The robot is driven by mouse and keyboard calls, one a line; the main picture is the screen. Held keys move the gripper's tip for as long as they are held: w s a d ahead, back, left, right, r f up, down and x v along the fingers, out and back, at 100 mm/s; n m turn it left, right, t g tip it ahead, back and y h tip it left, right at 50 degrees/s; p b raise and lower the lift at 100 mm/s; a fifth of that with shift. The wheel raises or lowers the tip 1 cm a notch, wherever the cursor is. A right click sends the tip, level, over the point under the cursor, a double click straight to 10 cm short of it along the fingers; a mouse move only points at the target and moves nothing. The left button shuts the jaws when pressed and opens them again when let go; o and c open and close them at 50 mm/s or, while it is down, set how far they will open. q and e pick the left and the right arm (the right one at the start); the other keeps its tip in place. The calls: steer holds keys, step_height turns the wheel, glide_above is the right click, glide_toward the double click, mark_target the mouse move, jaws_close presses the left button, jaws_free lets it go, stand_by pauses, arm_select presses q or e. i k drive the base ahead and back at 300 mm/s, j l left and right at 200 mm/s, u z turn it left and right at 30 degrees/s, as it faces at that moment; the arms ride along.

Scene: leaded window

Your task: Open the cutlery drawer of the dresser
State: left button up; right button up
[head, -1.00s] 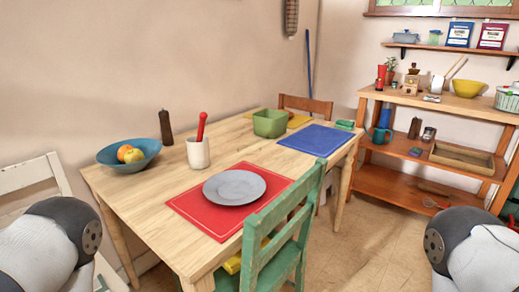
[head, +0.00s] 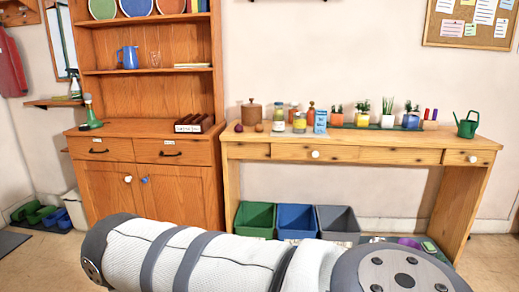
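The wooden dresser (head: 145,97) stands at the left of the head view, with open shelves above and a cupboard below. Its left drawer (head: 83,146) and right drawer (head: 190,156) sit side by side under the top. Each has a dark handle, and both look shut. I cannot tell which one is the cutlery drawer. Below them are two cupboard doors with a white and a blue knob. One of my arms lies across the bottom of the view and hides the dresser's lower part. Neither gripper shows.
A side table (head: 342,142) with drawers stands right of the dresser, holding jars and plants. Green (head: 254,219), blue (head: 296,221) and grey (head: 338,222) bins are under it. A green lamp (head: 89,113) and dark compartment box (head: 194,124) stand on the dresser top.

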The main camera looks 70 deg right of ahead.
mark_target(150, 150)
steer(key=z, duration=1.6)
